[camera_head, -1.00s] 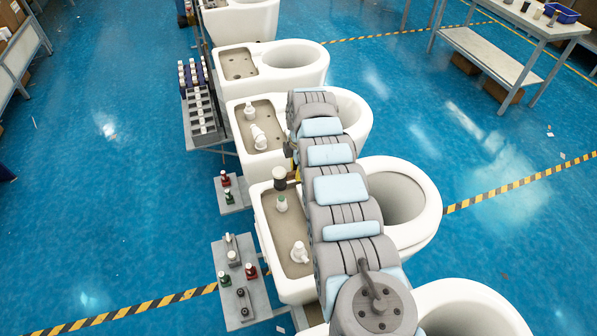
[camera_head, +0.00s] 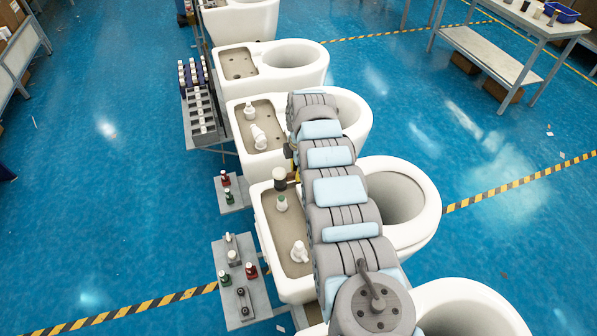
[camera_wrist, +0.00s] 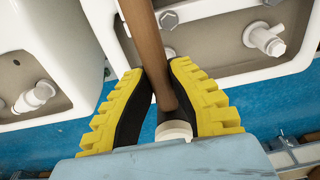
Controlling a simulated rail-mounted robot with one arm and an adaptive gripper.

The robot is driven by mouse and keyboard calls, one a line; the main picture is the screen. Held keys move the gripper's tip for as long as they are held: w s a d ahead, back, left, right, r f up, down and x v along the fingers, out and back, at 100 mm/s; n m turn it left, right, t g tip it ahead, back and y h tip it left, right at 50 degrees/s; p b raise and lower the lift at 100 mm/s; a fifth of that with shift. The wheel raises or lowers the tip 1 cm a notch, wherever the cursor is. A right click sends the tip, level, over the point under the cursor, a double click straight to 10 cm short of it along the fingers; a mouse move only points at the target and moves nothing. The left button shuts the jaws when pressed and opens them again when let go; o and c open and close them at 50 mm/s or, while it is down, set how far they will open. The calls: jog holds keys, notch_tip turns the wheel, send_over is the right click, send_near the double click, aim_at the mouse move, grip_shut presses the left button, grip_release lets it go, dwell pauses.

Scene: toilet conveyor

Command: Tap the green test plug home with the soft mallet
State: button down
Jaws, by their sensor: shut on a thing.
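The soft mallet shows its pale and dark head (camera_head: 280,178) just left of my arm in the head view. In the wrist view my gripper (camera_wrist: 158,78) is shut on the mallet's brown handle (camera_wrist: 148,45), between yellow and black fingers. In the head view the green test plug (camera_head: 282,202), white with a green top, stands upright in the tank of the toilet beside my arm. The mallet head appears just above the plug in the picture; I cannot tell whether they touch. My gripper is mostly hidden behind my arm there.
A white elbow fitting (camera_head: 299,252) stands in the same tank. More white toilets (camera_head: 270,65) line up behind. A grey plate with small plugs (camera_head: 243,309) and a smaller one (camera_head: 232,199) lie to the left. A rack (camera_head: 202,121) stands beyond.

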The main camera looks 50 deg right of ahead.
notch_tip(320, 180, down, 6)
jog(key=b, duration=0.6)
notch_tip(320, 180, up, 4)
jog(key=p, duration=0.4)
jog(key=shift+r+p, duration=0.25)
jog(key=shift+p, duration=0.15)
jog(key=shift+r, duration=0.3)
jog(key=shift+r+p, duration=1.15)
jog(key=shift+r, duration=0.8)
jog(key=shift+f, duration=0.1)
jog(key=shift+f+b, duration=0.9)
jog(key=shift+f, duration=0.4)
jog(key=shift+f+b, duration=0.15)
jog(key=shift+b, duration=0.15)
